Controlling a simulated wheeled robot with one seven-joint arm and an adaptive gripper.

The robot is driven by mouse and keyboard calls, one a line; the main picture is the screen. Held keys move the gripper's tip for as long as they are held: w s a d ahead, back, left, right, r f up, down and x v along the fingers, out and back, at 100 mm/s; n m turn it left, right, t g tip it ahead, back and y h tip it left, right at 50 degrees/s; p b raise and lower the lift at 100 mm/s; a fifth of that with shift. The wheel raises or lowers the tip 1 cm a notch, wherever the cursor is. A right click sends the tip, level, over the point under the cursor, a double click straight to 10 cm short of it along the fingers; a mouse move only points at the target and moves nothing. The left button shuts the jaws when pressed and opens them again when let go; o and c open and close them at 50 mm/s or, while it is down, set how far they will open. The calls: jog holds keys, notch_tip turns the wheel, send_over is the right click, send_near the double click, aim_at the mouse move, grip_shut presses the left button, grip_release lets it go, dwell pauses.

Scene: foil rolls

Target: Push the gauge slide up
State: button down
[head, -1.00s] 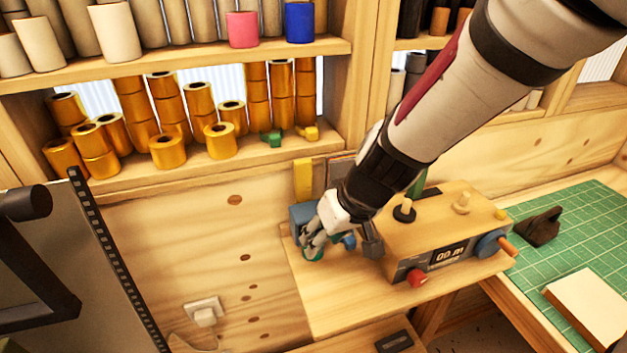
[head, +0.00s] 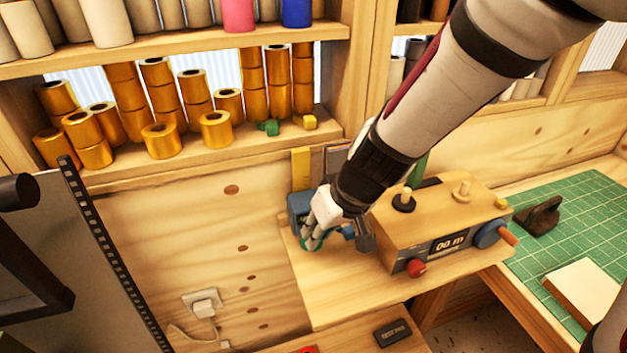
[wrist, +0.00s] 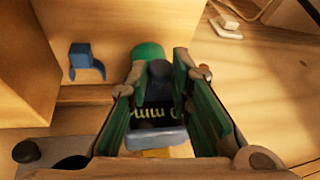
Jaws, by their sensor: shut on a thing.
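The blue-grey gauge (head: 298,206) stands at the left end of the wooden bench, mostly hidden behind my gripper (head: 314,240). In the wrist view, my gripper's green-padded fingers (wrist: 158,85) stand on either side of a dark blue piece, which looks like the gauge slide (wrist: 159,72). The fingers are shut on it. Below it shows a dark face with pale "mm" lettering (wrist: 155,113) and a blue-grey block (wrist: 156,138). A rounded green part (wrist: 148,52) lies just beyond the slide. The exact contact is partly hidden by the fingers.
A wooden counter box (head: 440,225) with a display, red knob and blue crank stands close to the right of my gripper. A shelf of gold foil rolls (head: 160,140) is behind. A green cutting mat (head: 585,225) lies at right. A wall socket (head: 203,303) is lower left.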

notch_tip(320, 180, up, 9)
jog(key=p, duration=0.5)
jog(key=shift+w+p, duration=0.1)
jog(key=shift+p, duration=0.2)
jog(key=c, duration=1.4)
grip_release()
jog(key=shift+c, duration=0.2)
jog(key=shift+f, duration=0.1)
jog(key=v, duration=1.2)
